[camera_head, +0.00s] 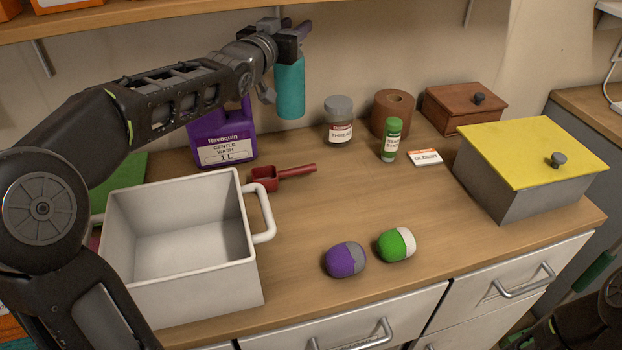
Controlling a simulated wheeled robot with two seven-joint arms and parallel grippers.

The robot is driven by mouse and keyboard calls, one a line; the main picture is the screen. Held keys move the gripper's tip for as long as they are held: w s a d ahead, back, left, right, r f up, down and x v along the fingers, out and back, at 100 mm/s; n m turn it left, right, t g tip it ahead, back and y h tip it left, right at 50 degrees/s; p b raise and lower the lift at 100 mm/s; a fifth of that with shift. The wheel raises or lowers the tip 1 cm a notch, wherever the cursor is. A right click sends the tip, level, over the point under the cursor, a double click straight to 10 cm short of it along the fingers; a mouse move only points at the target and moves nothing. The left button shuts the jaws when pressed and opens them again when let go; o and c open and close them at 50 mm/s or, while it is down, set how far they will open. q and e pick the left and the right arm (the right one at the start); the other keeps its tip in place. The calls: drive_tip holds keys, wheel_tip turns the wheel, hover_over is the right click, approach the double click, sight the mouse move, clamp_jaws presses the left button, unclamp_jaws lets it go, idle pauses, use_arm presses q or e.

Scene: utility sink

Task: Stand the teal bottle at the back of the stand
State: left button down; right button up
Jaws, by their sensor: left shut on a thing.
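The teal bottle (290,91) hangs upright from my left gripper (284,42), which is shut on its upper end. A purple part shows at the top, partly covered by the fingers. The bottle's lower end shows against the wall and appears above the worktop, behind and right of the purple jug. No separate thing is clearly a stand; the wooden worktop (310,225) with drawers below may be it. My right gripper is not in view; only dark parts of my right arm show at the lower right.
Along the back are a purple jug (222,148), a grey-lidded jar (339,120), a brown roll (391,112) and a wooden box (464,108). A white bin (180,270) fills the front left, a yellow-lidded box (530,165) the right. A shelf (150,15) overhangs the back.

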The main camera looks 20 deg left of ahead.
sight(294, 74)
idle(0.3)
use_arm(q)
wheel_tip(294, 74, down, 6)
idle(0.4)
drive_tip(key=shift+f, duration=0.2)
drive_tip(key=shift+f, duration=1.85)
drive_tip(key=shift+f+b, duration=0.15)
drive_tip(key=shift+b, duration=0.4)
drive_tip(key=c, duration=1)
unclamp_jaws()
drive_tip(key=shift+c, duration=0.2)
